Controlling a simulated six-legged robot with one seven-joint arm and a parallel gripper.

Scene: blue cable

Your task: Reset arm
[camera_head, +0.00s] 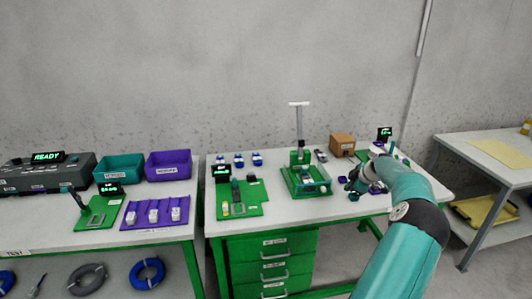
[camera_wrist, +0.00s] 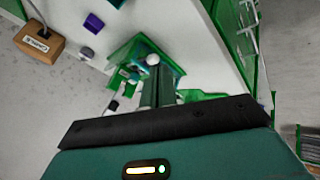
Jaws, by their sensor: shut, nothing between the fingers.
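My teal arm reaches in from the lower right of the head view. My gripper (camera_head: 356,186) is over the right part of the middle table, just right of the green press stand (camera_head: 306,181). It is small and dark there, with nothing seen in it. In the wrist view my gripper (camera_wrist: 157,92) is shut, pointing toward the green fixture on the white tabletop. A blue cable coil (camera_head: 147,273) lies on the shelf under the left table, far from my gripper.
A cardboard box (camera_head: 342,145) and a small display (camera_head: 384,134) stand behind my arm. A green board (camera_head: 241,198) lies left of the press. The left table holds a teal bin (camera_head: 119,168) and a purple bin (camera_head: 168,165). A side table (camera_head: 480,150) stands at right.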

